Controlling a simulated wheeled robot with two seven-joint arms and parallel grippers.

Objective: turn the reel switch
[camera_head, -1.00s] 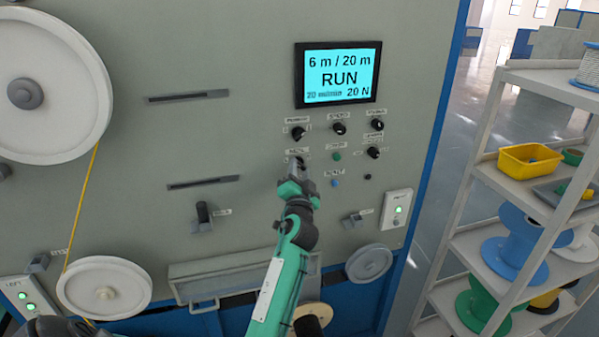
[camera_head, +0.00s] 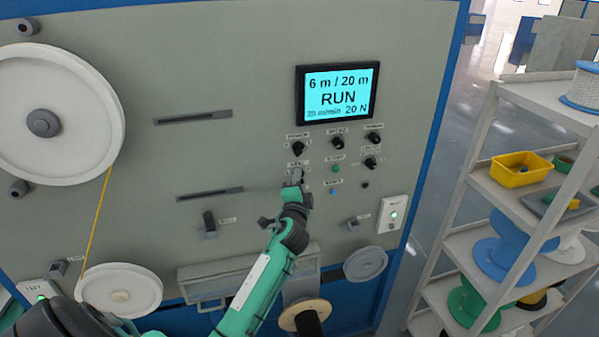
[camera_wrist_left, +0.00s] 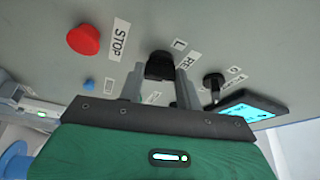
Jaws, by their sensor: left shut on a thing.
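The reel switch (camera_wrist_left: 160,65) is a black knob beside a label that reads partly "REEL" in the left wrist view. My left gripper (camera_wrist_left: 160,80) has one grey finger on each side of it and is shut on it. In the head view my left gripper (camera_head: 294,180) is at the panel, below the upper-left black knob, and mostly covers the switch. The display (camera_head: 338,93) reads RUN, 6 m / 20 m. My right gripper is not in view.
A red STOP button (camera_wrist_left: 84,40) and a blue button (camera_wrist_left: 89,84) are close to the fingers. Another black knob (camera_wrist_left: 213,82) is on the other side. Green button (camera_head: 336,169) is right of the gripper. A shelf rack (camera_head: 475,190) with spools stands at right.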

